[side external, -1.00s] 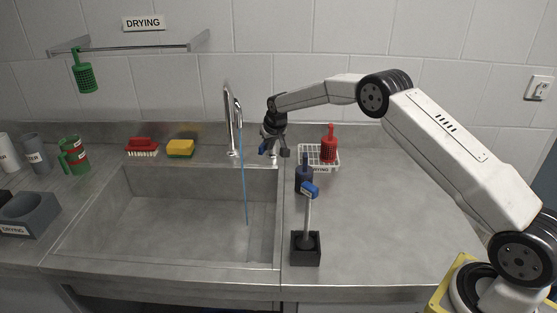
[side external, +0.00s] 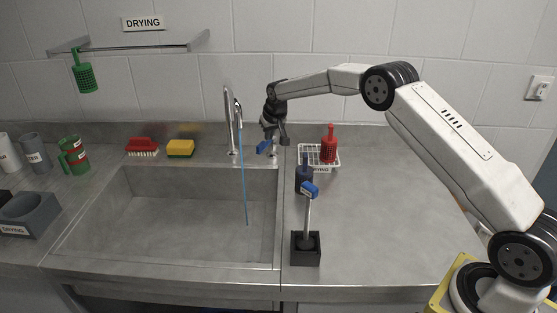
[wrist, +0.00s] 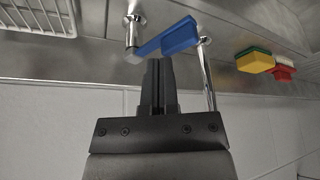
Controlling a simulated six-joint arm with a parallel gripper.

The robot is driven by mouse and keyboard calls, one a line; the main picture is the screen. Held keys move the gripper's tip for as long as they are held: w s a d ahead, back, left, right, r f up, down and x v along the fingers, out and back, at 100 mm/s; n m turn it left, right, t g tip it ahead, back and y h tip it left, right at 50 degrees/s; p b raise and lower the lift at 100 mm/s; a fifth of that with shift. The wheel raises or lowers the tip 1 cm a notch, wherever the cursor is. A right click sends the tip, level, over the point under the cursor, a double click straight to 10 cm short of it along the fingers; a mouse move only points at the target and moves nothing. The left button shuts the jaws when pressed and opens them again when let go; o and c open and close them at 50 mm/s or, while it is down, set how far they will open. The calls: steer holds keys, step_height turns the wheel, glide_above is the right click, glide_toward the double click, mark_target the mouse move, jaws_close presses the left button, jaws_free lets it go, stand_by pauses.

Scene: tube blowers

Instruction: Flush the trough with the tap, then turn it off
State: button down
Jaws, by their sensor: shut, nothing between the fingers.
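The tap (side external: 231,125) is a tall chrome swan-neck at the back of the steel trough (side external: 160,225). A thin blue stream of water (side external: 244,185) runs from its spout into the right part of the trough. The blue tap lever (side external: 264,147) stands right of the spout; in the wrist view, the lever (wrist: 178,37) lies across just ahead of my fingers. My gripper (side external: 270,139) is shut and empty beside the lever. Its fingers (wrist: 158,65) point at the lever; whether they touch it I cannot tell.
A yellow sponge (side external: 180,148) and red brush (side external: 142,147) lie behind the trough. The far right counter is clear.

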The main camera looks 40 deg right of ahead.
steer(key=shift+r, duration=0.4)
steer(key=shift+f, duration=0.15)
steer(key=shift+f, duration=2.1)
steer(key=shift+s+d, duration=0.25)
steer(key=shift+s, duration=0.3)
steer(key=shift+s+d, duration=0.25)
steer(key=shift+s, duration=0.3)
steer(key=shift+s+d, duration=0.1)
steer(key=shift+s, duration=0.2)
steer(key=shift+s+d, duration=0.1)
steer(key=shift+s, duration=0.15)
steer(key=shift+s+d, duration=0.15)
steer(key=shift+s, duration=0.15)
steer(key=shift+s+d, duration=0.1)
steer(key=shift+s, duration=0.2)
steer(key=shift+s+d, duration=0.1)
steer(key=shift+s, duration=0.2)
